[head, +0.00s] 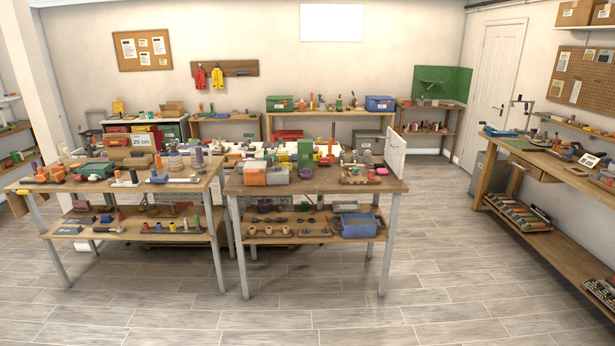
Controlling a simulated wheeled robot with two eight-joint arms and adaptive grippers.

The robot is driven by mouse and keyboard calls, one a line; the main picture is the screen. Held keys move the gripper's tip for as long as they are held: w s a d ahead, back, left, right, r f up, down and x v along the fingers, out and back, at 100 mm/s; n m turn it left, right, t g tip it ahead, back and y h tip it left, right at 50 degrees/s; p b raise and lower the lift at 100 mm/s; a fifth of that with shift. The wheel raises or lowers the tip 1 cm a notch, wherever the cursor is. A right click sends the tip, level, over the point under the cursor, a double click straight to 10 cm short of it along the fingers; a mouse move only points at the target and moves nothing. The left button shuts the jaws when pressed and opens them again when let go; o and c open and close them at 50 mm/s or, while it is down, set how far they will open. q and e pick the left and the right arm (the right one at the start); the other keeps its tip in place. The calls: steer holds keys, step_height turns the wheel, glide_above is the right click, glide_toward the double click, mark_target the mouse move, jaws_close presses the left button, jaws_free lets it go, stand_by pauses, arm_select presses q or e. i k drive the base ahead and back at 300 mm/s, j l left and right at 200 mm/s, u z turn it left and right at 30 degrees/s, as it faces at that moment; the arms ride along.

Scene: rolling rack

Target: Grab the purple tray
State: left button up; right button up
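No tray that is clearly purple shows in the head view. On the lower shelf of the middle table, at its right end, is a blue or blue-violet tray (358,232) with grey inside. Neither of my grippers is in view.
The middle table (300,187) and the left table (190,187) stand close together, both crowded with parts. A workbench (560,170) runs along the right. A green bin (280,103) and blue bin (380,103) stand at the back. The grey floor (450,270) in front is clear.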

mark_target(306, 172)
steer(key=i, duration=2.15)
steer(key=i+l, duration=0.1)
steer(key=i, duration=2.05)
steer(key=j+u, duration=0.05)
